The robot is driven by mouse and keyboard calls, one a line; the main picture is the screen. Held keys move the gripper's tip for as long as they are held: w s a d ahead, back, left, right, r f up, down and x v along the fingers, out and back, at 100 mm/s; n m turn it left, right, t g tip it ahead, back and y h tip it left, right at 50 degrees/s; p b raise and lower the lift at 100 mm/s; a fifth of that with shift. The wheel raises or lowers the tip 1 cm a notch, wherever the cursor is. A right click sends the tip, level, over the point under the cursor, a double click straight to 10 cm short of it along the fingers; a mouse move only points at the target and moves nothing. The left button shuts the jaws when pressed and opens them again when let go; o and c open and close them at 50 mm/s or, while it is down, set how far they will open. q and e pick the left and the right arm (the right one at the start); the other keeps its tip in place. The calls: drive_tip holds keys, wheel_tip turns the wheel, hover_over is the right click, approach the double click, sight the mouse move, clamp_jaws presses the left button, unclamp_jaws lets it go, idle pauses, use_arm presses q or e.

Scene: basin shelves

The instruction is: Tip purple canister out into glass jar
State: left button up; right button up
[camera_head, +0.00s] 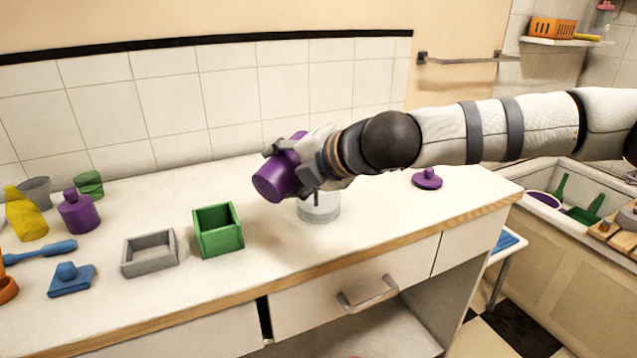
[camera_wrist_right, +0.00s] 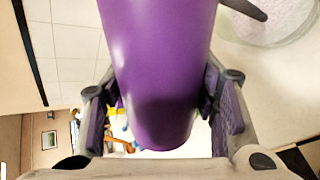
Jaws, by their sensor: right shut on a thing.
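The purple canister (camera_head: 276,181) is held tilted well over from upright in my right gripper (camera_head: 298,172), above the counter. It also fills the middle of the right wrist view (camera_wrist_right: 160,70), between the two fingers, with its mouth out of that frame. The glass jar (camera_head: 320,208) stands upright on the counter just below and to the right of the canister, partly covered by my gripper. The jar also shows at the top right of the right wrist view (camera_wrist_right: 268,22), with pale, grainy stuff inside. No stream from the canister is visible. My left gripper is not in view.
A purple knobbed lid (camera_head: 427,180) lies on the counter at the right. A green box (camera_head: 218,231) and a grey box (camera_head: 150,254) stand left of the jar. Another purple container (camera_head: 77,213) and a yellow bottle (camera_head: 27,214) stand at far left. A sink lies at right.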

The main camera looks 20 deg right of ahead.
drive_tip(key=shift+w+d+r+m+g, duration=0.25)
drive_tip(key=shift+d+r+m+g, duration=0.05)
drive_tip(key=shift+d+r, duration=0.05)
idle(0.6)
drive_tip(key=shift+w+d+r+m+g+y, duration=0.15)
drive_tip(key=shift+d+r+m+g+y, duration=0.15)
drive_tip(key=shift+r+m+y, duration=0.5)
idle(1.2)
